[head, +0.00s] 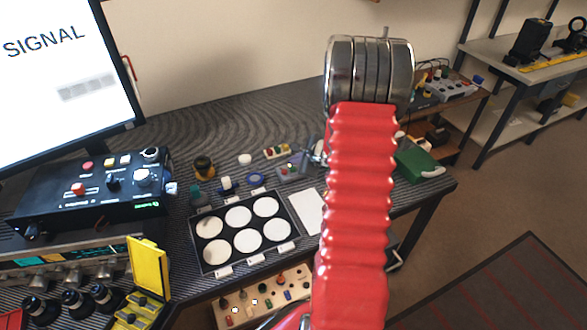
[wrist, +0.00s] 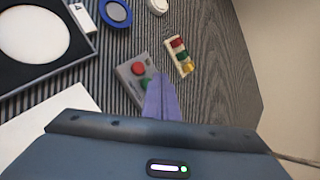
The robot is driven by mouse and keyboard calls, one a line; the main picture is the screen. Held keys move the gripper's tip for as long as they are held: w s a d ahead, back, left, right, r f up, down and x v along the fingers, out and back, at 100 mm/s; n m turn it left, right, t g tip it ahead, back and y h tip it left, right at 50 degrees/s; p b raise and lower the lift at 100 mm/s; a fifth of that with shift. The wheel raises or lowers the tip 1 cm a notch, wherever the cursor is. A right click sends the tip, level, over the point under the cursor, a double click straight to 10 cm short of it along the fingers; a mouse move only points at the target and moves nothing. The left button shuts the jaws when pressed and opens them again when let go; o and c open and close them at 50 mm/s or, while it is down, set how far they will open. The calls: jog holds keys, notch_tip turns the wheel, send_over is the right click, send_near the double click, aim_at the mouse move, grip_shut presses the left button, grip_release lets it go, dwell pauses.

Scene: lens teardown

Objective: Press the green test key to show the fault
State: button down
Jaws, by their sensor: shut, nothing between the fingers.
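The green test key (wrist: 146,84) is on a small grey box (wrist: 125,72), below a red key (wrist: 138,68) in the wrist view. The same grey box (head: 290,172) shows small on the bench in the head view. My gripper (wrist: 160,80) is shut and empty, its purple fingers together. The tips are just right of the green key and partly cover the box's right side; I cannot tell whether they touch it. In the head view my gripper (head: 316,158) is mostly hidden by my red arm. The monitor (head: 65,75) reads "SIGNAL" above a grey blurred bar.
A cream strip with red, green and yellow parts (wrist: 178,56) lies close to the right of the box. A black tray with white discs (head: 205,262) and a white sheet (head: 307,210) lie nearer. A blue ring (wrist: 117,12) is beyond the box.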

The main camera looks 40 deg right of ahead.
jog(key=shift+r, duration=0.1)
notch_tip(320, 180, up, 5)
jog(key=shift+f, duration=0.1)
dwell(0.8)
dwell(0.8)
jog(key=s+a+r+n+g+y, duration=0.25)
jog(key=s+a+n, duration=0.35)
jog(key=a, duration=0.4)
jog(key=s+a+r+n+g+y, duration=0.2)
jog(key=s+a+r+n, duration=0.1)
jog(key=a+n, duration=0.6)
jog(key=s+a+r+n+h, duration=0.3)
jog(key=s+a+r+n, duration=1)
jog(key=a, duration=0.5)
notch_tip(320, 180, up, 3)
jog(key=shift+s+f+t+h, duration=0.1)
jog(key=shift+s+t+h, duration=0.3)
jog(key=shift+s, duration=0.25)
